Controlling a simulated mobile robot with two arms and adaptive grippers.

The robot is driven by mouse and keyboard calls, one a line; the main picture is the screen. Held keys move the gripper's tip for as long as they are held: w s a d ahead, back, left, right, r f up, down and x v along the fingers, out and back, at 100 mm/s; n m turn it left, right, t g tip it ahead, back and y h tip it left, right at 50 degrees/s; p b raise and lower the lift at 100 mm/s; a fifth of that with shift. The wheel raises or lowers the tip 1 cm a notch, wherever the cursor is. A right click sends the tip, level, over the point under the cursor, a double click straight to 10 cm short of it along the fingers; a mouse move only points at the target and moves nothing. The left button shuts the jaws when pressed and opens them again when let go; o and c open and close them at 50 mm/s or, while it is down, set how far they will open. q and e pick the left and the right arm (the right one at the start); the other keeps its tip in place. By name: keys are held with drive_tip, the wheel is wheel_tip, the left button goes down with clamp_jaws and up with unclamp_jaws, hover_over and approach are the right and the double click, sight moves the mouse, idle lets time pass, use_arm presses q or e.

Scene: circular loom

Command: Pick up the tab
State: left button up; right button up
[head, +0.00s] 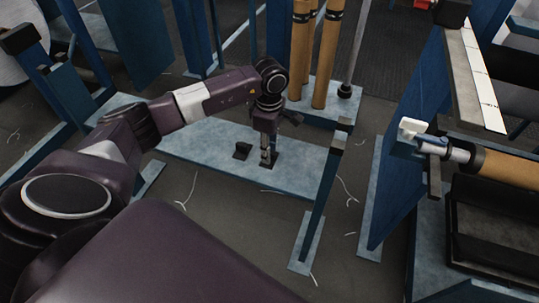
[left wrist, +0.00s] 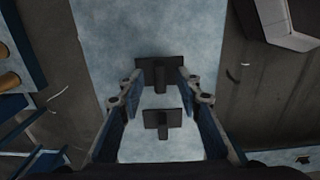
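Two small black tabs stand on a pale blue floor plate (head: 205,140). One tab (head: 242,150) is in clear view in the head view, left of my left gripper (head: 267,156). The other tab (head: 272,163) is at my fingertips and partly hidden by them. The left wrist view shows both tabs, each with a flat base and an upright fin. The upper tab (left wrist: 159,73) lies between the tips of my left gripper (left wrist: 161,77), with a gap on both sides. The lower tab (left wrist: 163,122) shows between the fingers further down. My left gripper is open, pointing down. My right gripper is not in view.
Tall brown rolls (head: 300,50) stand behind the plate. A blue post (head: 322,195) rises at the plate's right end. A blue machine frame (head: 395,190) with a brown roller (head: 508,168) stands at the right. Loose white threads lie on the dark floor.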

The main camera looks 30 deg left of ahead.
use_arm(q)
drive_tip(key=shift+f, duration=0.35)
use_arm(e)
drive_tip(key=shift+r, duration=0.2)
use_arm(q)
drive_tip(key=shift+c, duration=0.4)
clamp_jaws()
drive_tip(key=shift+r, duration=0.1)
drive_tip(key=shift+r, duration=0.6)
wheel_tip(320, 180, up, 19)
drive_tip(key=p, duration=0.2)
drive_tip(key=shift+f+p, duration=0.15)
drive_tip(key=shift+p, duration=0.15)
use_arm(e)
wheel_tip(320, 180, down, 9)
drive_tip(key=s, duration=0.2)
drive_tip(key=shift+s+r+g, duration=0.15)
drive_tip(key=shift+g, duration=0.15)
